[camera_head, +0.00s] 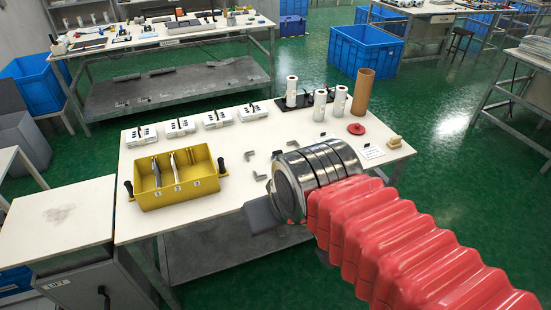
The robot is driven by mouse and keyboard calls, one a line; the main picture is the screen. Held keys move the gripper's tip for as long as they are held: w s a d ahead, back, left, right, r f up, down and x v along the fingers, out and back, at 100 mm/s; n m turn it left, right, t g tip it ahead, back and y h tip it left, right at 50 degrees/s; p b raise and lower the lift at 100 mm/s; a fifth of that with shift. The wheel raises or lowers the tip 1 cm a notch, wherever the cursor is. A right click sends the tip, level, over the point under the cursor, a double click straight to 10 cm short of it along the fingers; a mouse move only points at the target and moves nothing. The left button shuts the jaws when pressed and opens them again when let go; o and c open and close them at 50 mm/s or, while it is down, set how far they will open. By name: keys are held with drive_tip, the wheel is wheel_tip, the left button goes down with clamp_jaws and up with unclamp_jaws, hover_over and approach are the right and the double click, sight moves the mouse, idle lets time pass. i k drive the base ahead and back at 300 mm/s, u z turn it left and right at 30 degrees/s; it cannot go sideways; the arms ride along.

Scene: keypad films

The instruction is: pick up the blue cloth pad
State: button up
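I cannot make out a blue cloth pad on the work table (225,205); part of the tabletop is hidden behind my arm. My arm, with red ribbed bellows and a shiny metal wrist, reaches in from the lower right over the table's front right. A dark grey block at the wrist's left, by the table's front edge, seems to be part of my gripper (262,213). Its fingers cannot be made out, so whether it is open or holds anything does not show.
A yellow divided bin (185,195) stands at left. Several white keypad units (181,127) line the back. White rolls (320,105), a brown tube (362,92), a red disc (356,128), a white card (371,152) and a tan block (394,141) are at right. Small metal brackets (260,177) lie mid-table.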

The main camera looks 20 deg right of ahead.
sight(274, 153)
drive_tip(key=z, duration=0.05)
drive_tip(key=i, duration=1)
drive_tip(key=u, duration=0.05)
